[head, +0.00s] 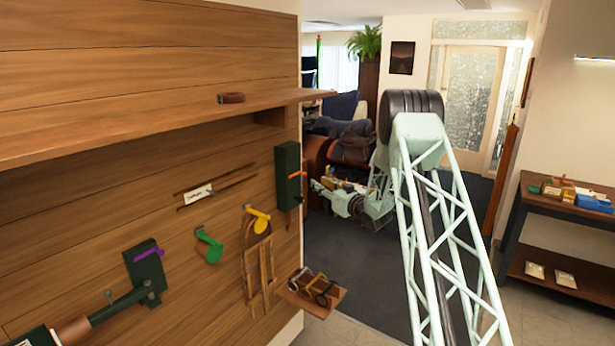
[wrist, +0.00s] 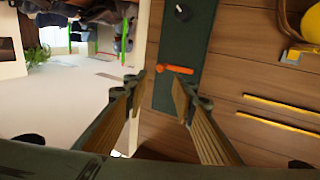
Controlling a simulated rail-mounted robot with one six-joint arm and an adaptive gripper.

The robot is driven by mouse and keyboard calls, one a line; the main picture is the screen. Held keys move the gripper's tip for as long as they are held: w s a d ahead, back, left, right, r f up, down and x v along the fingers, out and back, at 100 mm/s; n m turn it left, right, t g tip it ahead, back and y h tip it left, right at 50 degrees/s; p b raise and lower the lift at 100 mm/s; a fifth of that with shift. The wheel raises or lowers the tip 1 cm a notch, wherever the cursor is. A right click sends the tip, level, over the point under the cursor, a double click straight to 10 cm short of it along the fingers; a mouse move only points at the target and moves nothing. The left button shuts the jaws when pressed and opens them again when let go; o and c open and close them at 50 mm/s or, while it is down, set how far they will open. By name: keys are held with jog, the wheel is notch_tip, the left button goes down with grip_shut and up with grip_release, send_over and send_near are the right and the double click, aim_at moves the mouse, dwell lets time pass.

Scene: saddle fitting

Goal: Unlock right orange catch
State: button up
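The orange catch (head: 297,174) is a short bar on a tall dark green box (head: 286,160) at the right end of the wooden wall. In the wrist view the orange catch (wrist: 176,69) lies crosswise on the dark green box (wrist: 188,40), just beyond my fingertips. My gripper (wrist: 161,82) is open and empty, with one finger on each side of the view. The catch shows between and slightly beyond the tips, with no visible contact. In the head view my gripper is small and partly lost among the clutter behind it.
A yellow hook (head: 259,213) with hanging straps, a green hook (head: 209,247) and a purple catch (head: 149,253) are on the wall to the left. A small shelf with glasses (head: 316,288) juts out below the green box. A long wooden shelf (head: 170,117) overhangs above.

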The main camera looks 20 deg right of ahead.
jog(key=w+a+p, duration=0.1)
jog(key=w+p, duration=0.1)
jog(key=w, duration=0.8)
jog(key=shift+a, duration=0.25)
jog(key=shift+w, duration=0.1)
jog(key=shift+c, duration=0.2)
grip_shut()
